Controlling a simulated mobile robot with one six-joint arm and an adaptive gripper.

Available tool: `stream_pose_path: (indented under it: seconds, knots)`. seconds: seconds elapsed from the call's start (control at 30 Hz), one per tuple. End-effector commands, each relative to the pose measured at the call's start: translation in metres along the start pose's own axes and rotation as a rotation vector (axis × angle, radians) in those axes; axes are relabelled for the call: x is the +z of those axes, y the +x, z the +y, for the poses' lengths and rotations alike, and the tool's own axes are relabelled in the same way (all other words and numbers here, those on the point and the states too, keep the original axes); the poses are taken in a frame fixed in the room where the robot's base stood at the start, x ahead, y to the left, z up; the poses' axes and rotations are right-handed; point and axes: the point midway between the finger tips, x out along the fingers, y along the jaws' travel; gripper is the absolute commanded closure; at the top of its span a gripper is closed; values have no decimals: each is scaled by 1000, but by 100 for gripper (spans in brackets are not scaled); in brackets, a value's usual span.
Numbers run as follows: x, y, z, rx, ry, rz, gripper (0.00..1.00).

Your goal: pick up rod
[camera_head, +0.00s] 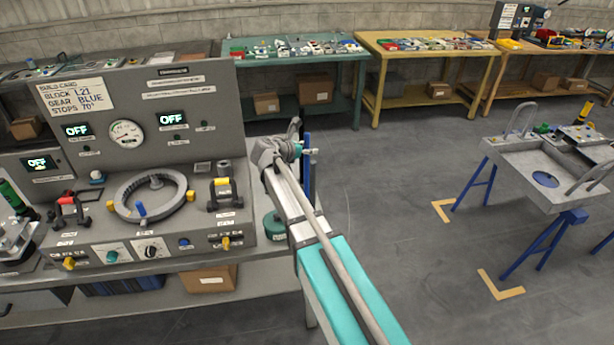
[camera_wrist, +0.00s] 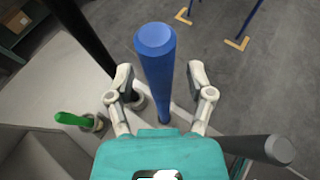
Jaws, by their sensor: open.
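A blue rod (camera_wrist: 156,60) stands upright in the wrist view, its flat top toward the camera. My gripper (camera_wrist: 160,78) is open, with one finger on each side of the blue rod; I cannot tell whether either touches it. In the head view the blue rod (camera_head: 307,178) shows partly behind my gripper (camera_head: 312,151). A black rod (camera_wrist: 88,40) stands left of the blue one, a short green rod (camera_wrist: 75,118) is at lower left, and a grey rod (camera_wrist: 262,150) is at lower right.
A grey control panel (camera_head: 210,120) with dials and OFF displays stands close on the left. Workbenches with parts line the back wall, including a yellow one (camera_head: 415,52). A grey tray stand (camera_head: 520,160) is at right. Open floor lies between.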

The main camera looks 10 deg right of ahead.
Motion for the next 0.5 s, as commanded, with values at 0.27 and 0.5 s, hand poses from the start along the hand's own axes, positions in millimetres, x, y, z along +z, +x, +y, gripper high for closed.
stream_pose_path:
  seconds: [0.27,0.5]
  knots:
    - [0,0,0,0,0,0,43]
    - [0,0,0,0,0,0,87]
